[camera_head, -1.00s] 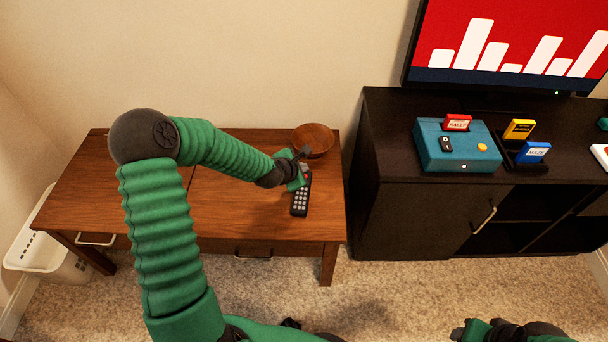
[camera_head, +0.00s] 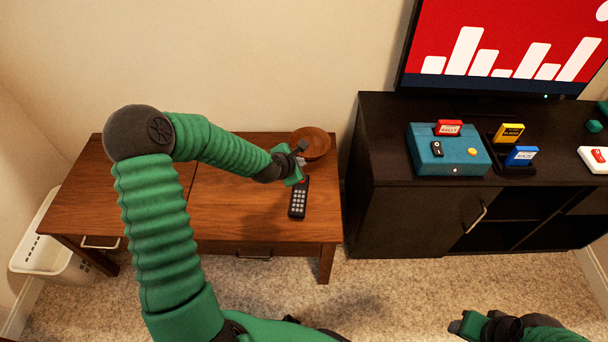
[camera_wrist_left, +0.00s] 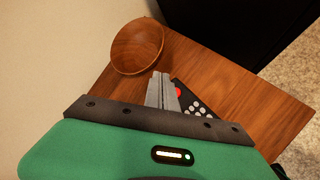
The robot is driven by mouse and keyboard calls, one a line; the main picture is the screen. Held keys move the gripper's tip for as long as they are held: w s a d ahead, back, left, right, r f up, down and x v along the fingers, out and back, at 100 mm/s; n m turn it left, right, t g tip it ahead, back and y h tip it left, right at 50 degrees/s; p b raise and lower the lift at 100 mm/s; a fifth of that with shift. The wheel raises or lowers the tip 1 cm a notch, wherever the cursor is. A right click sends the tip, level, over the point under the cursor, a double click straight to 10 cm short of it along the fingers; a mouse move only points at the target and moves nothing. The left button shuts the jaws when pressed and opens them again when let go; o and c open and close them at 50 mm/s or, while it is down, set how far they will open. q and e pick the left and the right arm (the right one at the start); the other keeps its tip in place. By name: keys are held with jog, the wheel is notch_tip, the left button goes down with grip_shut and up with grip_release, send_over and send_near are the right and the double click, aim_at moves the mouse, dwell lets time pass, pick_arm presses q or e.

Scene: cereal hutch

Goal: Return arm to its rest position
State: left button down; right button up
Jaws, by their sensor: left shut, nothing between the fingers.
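My left arm reaches in from the left over the wooden table in the head view. My left gripper (camera_head: 301,149) is above the table's right part, between the wooden bowl and the black remote. In the left wrist view its fingers (camera_wrist_left: 162,90) are together with nothing between them. My right gripper (camera_head: 462,326) shows at the bottom right edge over the carpet; its fingers are too small to read.
The wooden table (camera_head: 235,205) carries a wooden bowl (camera_head: 315,139) and a black remote (camera_head: 298,201). A dark cabinet (camera_head: 400,222) stands to the right with a teal console (camera_head: 460,161), cartridges and a television (camera_head: 505,45). A white basket (camera_head: 45,258) is at the left.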

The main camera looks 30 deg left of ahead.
pick_arm(q)
jog(key=s+d+m+g+h, duration=0.25)
jog(key=s+d+m, duration=0.65)
jog(key=d+m, duration=0.45)
jog(key=s+d+r+m+g+y+p, duration=0.1)
jog(key=s+d+r+m+g, duration=0.15)
jog(key=s+m, duration=0.5)
jog(key=s+d+r+m+g, duration=0.1)
jog(key=s+r+m+g, duration=0.15)
jog(key=s+m, duration=0.5)
notch_tip(320, 180, up, 31)
jog(key=p, duration=3)
jog(key=shift+w+a+t+p, duration=0.2)
jog(key=shift+w+t+p, duration=0.2)
jog(key=shift+t, duration=0.05)
